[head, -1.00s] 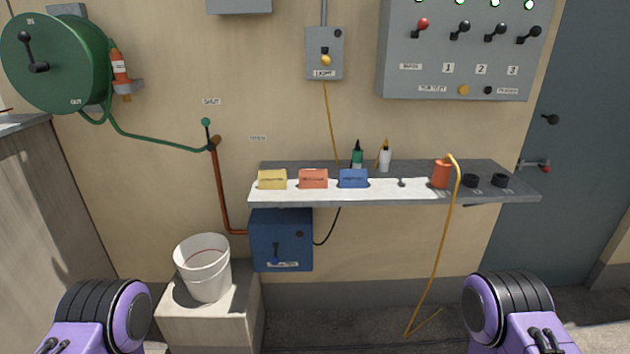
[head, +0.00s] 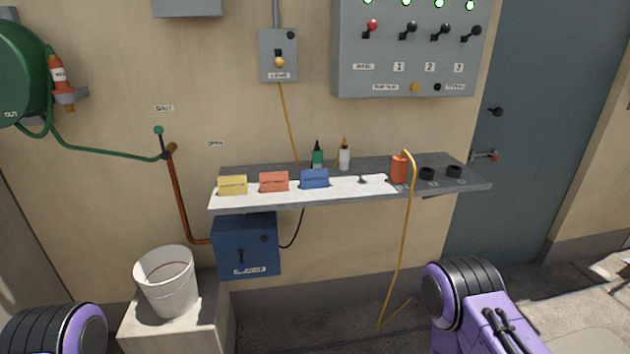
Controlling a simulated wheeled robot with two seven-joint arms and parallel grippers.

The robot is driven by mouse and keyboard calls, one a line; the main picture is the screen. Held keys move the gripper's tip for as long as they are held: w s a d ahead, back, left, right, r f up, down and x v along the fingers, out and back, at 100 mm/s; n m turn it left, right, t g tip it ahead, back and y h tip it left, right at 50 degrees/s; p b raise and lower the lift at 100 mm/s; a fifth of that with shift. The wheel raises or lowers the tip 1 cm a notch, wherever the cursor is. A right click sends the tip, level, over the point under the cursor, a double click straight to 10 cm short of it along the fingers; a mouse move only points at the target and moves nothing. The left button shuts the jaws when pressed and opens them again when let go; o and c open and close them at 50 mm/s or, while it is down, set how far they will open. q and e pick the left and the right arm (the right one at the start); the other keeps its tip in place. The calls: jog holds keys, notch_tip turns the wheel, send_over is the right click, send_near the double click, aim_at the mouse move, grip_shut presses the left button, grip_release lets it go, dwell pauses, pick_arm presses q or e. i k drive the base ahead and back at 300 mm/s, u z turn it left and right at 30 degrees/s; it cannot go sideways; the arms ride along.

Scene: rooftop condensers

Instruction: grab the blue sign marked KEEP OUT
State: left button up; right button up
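A blue sign (head: 315,179) sits on the white strip of the grey wall shelf (head: 440,185), right of an orange sign (head: 274,182) and a yellow sign (head: 233,185). Its lettering is too small to read. Neither gripper is in view. Only purple and black parts of my two arms show at the lower left and lower right, well below and apart from the shelf.
Behind the signs stand a green bottle (head: 318,158) and a white bottle (head: 344,158). An orange canister (head: 399,168) with a hanging yellow cord is to the right. A blue box (head: 246,245) and a white bucket (head: 167,281) are below. A switch panel (head: 412,50) is above.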

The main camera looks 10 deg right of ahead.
aim_at(317, 178)
jog(key=k, duration=0.6)
jog(key=z, duration=0.85)
jog(key=i, duration=0.65)
jog(key=z, duration=0.55)
jog(key=i, duration=0.9)
jog(key=u, duration=0.9)
jog(key=i, duration=0.5)
jog(key=u, duration=0.55)
